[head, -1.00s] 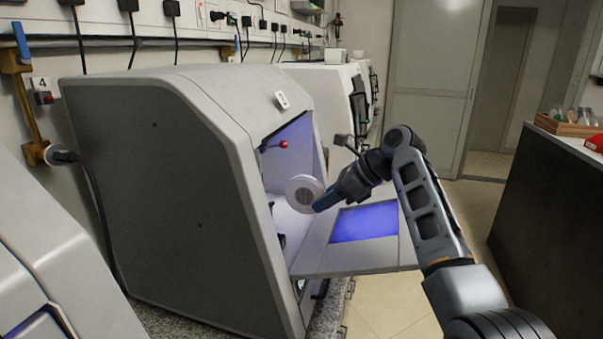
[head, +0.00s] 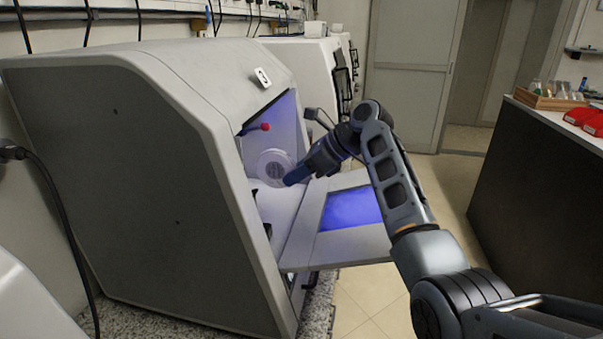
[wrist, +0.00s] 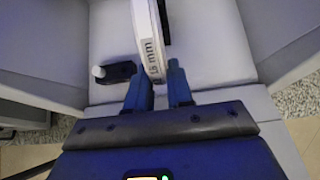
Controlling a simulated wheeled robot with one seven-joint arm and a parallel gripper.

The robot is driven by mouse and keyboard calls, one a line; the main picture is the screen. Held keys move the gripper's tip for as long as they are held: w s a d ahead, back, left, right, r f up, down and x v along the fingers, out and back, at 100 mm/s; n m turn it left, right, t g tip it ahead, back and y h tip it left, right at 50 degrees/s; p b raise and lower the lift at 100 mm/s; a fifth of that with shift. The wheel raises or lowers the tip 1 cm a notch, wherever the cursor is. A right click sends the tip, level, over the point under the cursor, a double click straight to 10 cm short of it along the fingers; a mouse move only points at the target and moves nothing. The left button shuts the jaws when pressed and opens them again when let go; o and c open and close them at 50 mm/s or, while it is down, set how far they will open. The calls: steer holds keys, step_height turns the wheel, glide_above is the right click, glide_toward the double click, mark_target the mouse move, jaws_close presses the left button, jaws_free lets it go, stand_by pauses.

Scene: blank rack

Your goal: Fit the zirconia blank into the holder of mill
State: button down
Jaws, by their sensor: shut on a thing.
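The zirconia blank (head: 273,167) is a white disc held upright at the mouth of the open mill (head: 130,150), whose side carries the number 3. My gripper (head: 296,178) is shut on the blank's near edge. In the wrist view the blank (wrist: 149,45) shows edge-on with "16 mm" printed on its rim, between the blue fingertips of my gripper (wrist: 160,85). A dark fitting with a white knob (wrist: 115,72) lies left of the blank inside the chamber. A dark part shows just right of the blank's far end. I cannot tell whether it is the holder.
The mill's lowered door (head: 340,225) with its blue window lies under my forearm. A red-knobbed lever (head: 264,127) sticks out in the chamber above the blank. Another machine (head: 300,75) stands behind. A dark counter (head: 545,190) is at right, with clear floor between.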

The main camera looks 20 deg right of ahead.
mark_target(264, 180)
steer(key=shift+w+a+f, duration=0.3)
steer(key=shift+w+a, duration=0.3)
steer(key=shift+a, duration=0.2)
steer(key=shift+w+a+f, duration=0.25)
steer(key=shift+w+a, duration=0.3)
steer(key=shift+a, duration=0.25)
steer(key=shift+w+a+f, duration=0.3)
steer(key=shift+w+a, duration=0.25)
steer(key=shift+a, duration=0.25)
steer(key=shift+w+a+f, duration=0.3)
steer(key=shift+w+a, duration=0.25)
steer(key=shift+a, duration=0.2)
stand_by(1.0)
steer(key=c, duration=0.9)
jaws_free()
steer(key=shift+f, duration=0.1)
steer(key=b+v, duration=0.1)
steer(key=v, duration=0.6)
steer(key=shift+s+d+r, duration=0.15)
steer(key=shift+d+r, duration=0.05)
steer(key=shift+r, duration=0.1)
